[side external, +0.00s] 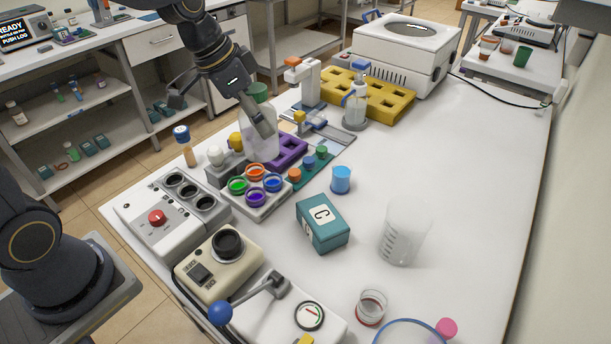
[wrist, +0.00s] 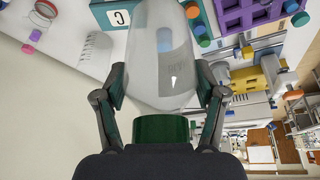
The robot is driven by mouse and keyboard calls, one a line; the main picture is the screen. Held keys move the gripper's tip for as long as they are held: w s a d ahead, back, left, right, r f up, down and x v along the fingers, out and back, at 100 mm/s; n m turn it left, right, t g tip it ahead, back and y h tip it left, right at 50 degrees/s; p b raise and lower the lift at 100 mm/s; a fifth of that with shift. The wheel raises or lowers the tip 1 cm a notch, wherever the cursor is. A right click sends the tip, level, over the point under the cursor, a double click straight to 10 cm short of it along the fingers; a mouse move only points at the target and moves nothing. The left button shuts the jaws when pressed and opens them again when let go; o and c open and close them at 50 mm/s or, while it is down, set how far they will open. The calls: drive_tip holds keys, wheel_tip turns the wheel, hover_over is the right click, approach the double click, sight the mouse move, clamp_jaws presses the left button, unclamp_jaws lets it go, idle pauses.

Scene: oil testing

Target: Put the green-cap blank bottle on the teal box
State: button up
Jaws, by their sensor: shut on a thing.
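My gripper (side external: 262,120) is shut on a clear bottle (side external: 258,140) with a green cap (side external: 257,90). In the side view the bottle is held beside the purple rack; whether its base touches anything is hard to tell. In the wrist view the bottle (wrist: 163,60) lies between my two fingers (wrist: 160,95), with its green cap (wrist: 163,129) close to the palm. The teal box (side external: 322,223), marked with a C, sits on the table nearer the side camera, apart from the bottle. The box also shows at the top of the wrist view (wrist: 107,14).
A purple rack (side external: 289,150) and a tray of coloured pots (side external: 257,202) stand near the bottle. A blue cup (side external: 341,179) stands behind the box, and a clear beaker (side external: 402,235) stands to its right. The table's right side is largely clear.

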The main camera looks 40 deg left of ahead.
drive_tip(key=s+d+m, duration=0.3)
drive_tip(key=s+d, duration=0.5)
drive_tip(key=s, duration=0.1)
drive_tip(key=shift+g+h, duration=0.4)
drive_tip(key=shift+w+d+f, duration=0.8)
drive_tip(key=shift+w+f, duration=1.25)
drive_tip(key=shift+f, duration=0.05)
drive_tip(key=shift+w+d+f, duration=0.75)
drive_tip(key=shift+w+f, duration=1.35)
drive_tip(key=shift+w+d+f, duration=0.8)
drive_tip(key=shift+w+f, duration=1.25)
drive_tip(key=shift+f, duration=0.05)
drive_tip(key=shift+f, duration=0.1)
drive_tip(key=o, duration=1.1)
drive_tip(key=shift+o, duration=0.2)
